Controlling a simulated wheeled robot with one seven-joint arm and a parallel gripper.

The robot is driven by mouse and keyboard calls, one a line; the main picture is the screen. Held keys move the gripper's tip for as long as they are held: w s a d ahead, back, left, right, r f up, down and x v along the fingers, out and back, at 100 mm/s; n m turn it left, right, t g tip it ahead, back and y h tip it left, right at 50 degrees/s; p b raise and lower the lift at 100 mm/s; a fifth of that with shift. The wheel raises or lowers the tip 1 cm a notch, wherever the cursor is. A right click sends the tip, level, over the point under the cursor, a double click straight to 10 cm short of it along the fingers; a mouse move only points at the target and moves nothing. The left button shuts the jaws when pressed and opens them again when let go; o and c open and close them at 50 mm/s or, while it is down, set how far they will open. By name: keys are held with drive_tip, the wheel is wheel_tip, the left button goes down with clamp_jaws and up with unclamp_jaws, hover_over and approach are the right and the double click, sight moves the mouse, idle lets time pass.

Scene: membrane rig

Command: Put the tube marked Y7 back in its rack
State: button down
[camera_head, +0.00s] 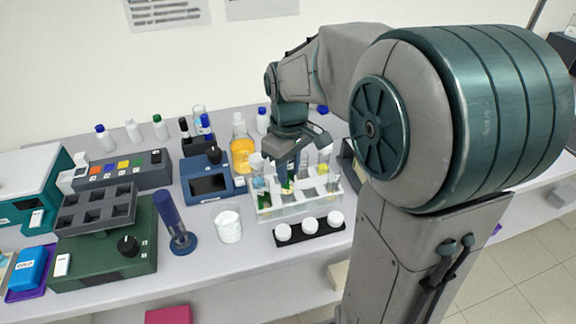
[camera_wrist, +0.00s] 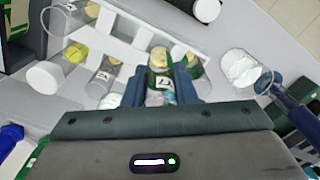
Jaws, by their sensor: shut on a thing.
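My gripper (camera_head: 288,178) is over the clear-and-white tube rack (camera_head: 272,213), pointing down. In the wrist view its two blue fingers (camera_wrist: 160,88) are shut on a tube with green contents, a tan top and a small white label (camera_wrist: 158,78). The label's marking is too small to read, so I cannot confirm Y7. The rack (camera_wrist: 125,48) lies just beyond the fingers, with several other tubes in it; a second green tube (camera_wrist: 191,66) is close beside the held one. Whether the held tube's lower end is inside a hole is hidden.
A black strip with several white-capped jars (camera_head: 310,231) stands in front of the rack. A white-filled beaker (camera_head: 228,225) and a blue upright tool (camera_head: 175,222) stand left. A blue device (camera_head: 207,185) and an orange bottle (camera_head: 242,150) are behind. Bench front is partly clear.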

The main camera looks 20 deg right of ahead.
sight(288, 188)
drive_tip(key=shift+f+b, duration=1.95)
drive_tip(key=shift+f, duration=0.95)
drive_tip(key=shift+f, duration=0.3)
drive_tip(key=c, duration=1.1)
unclamp_jaws()
wheel_tip(288, 188, up, 14)
drive_tip(key=shift+f, duration=0.1)
drive_tip(key=s+f+m+t+p, duration=0.1)
drive_tip(key=s+f+m+t, duration=0.1)
drive_tip(key=s+f+m, duration=0.4)
drive_tip(key=s+f, duration=0.3)
drive_tip(key=s, duration=0.4)
drive_tip(key=shift+f+t, duration=0.2)
drive_tip(key=shift+t, duration=0.2)
